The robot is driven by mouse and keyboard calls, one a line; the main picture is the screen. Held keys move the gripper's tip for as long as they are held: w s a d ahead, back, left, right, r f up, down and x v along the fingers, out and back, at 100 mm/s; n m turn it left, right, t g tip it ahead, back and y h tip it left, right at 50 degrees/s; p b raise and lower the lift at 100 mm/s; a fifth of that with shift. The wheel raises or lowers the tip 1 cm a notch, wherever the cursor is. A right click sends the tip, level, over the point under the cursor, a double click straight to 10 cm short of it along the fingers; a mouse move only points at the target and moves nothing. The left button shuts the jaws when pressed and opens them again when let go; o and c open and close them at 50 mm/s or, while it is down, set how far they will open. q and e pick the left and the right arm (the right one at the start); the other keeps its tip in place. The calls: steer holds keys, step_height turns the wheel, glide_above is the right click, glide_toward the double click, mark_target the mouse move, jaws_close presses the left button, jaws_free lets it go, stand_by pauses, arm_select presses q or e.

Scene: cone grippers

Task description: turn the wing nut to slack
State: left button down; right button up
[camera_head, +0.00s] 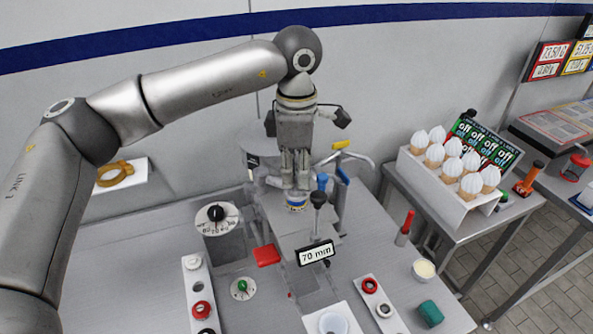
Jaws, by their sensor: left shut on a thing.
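My left gripper (295,178) comes down from above at the middle of the bench, fingers pointing down and close together. It is shut on a small part at the grey fixture (285,222), which I take to be the wing nut; the fingers hide its shape and its turn. A small blue and white round piece (296,203) with a yellow band shows just below the fingertips. My right gripper is not in view.
Close by stand a blue-handled lever (341,175), a dark-knobbed stick (318,200) and a "70 min" sign (316,253). A dial (216,214), red block (266,255) and button strip (200,290) lie left. An ice-cream cone rack (440,185) stands right.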

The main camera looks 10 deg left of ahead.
mark_target(297, 178)
arm_select(q)
steer(key=c, duration=1.4)
jaws_free()
step_height(297, 178, up, 12)
steer(key=shift+r, duration=0.1)
